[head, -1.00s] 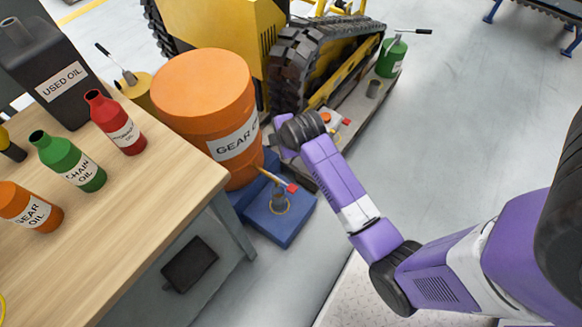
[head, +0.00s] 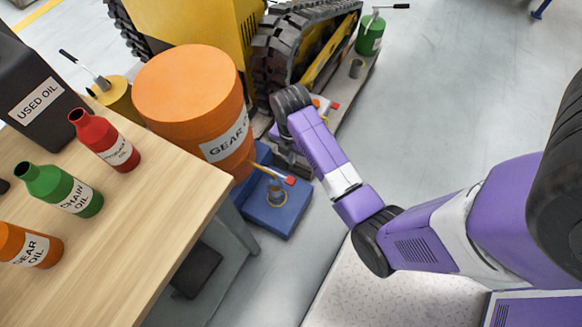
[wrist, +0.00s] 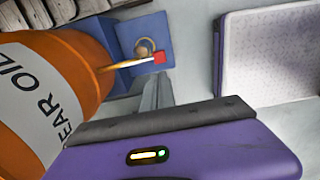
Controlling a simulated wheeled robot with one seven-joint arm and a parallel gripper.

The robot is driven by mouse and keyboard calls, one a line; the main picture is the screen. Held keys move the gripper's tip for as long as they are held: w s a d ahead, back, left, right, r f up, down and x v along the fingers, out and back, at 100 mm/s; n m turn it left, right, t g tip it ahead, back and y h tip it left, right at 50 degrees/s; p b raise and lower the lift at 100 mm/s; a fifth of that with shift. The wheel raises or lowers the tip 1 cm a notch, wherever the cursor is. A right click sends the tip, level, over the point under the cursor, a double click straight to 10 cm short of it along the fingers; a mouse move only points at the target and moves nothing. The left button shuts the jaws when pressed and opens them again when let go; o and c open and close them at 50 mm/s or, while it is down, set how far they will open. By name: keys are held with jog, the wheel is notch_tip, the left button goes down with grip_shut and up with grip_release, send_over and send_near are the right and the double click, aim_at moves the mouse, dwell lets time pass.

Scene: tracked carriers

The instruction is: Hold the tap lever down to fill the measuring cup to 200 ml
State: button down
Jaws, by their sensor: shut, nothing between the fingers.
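The orange gear oil drum (head: 228,138) stands beside the bench, and its yellow tap (head: 262,171) sticks out near the bottom with a red lever end (head: 290,181). A small measuring cup (head: 276,195) stands under the tap on a blue base (head: 282,216). In the wrist view the lever's red end (wrist: 159,57) hides part of the cup (wrist: 145,46); its oil level cannot be read. My gripper (head: 294,160) is shut and empty, partly hidden behind my wrist in the head view. It appears apart from the lever. Its purple body fills the bottom of the wrist view.
The wooden bench (head: 150,215) at left holds a used oil can (head: 30,85) and several bottles, including red (head: 105,142) and green (head: 58,190) ones. A tracked machine (head: 300,55) stands behind the drum. Grey floor (head: 440,100) is open at the right.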

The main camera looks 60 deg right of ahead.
aim_at(293, 181)
notch_tip(293, 181, down, 14)
jog(key=b, duration=0.4)
jog(key=shift+s, duration=0.1)
dwell(0.4)
jog(key=shift+s+f+t+b, duration=0.2)
jog(key=shift+f+t, duration=0.25)
jog(key=shift+f, duration=0.1)
jog(key=shift+s+f+t+b, duration=0.15)
jog(key=shift+f+t, duration=0.3)
jog(key=shift+f, duration=0.1)
notch_tip(293, 181, down, 3)
jog(key=shift+r+t+b, duration=0.15)
jog(key=shift+t+b, duration=0.9)
jog(key=shift+t, duration=0.15)
jog(key=shift+w+f+b, duration=0.25)
jog(key=shift+f+b, duration=0.4)
jog(key=shift+f, duration=0.05)
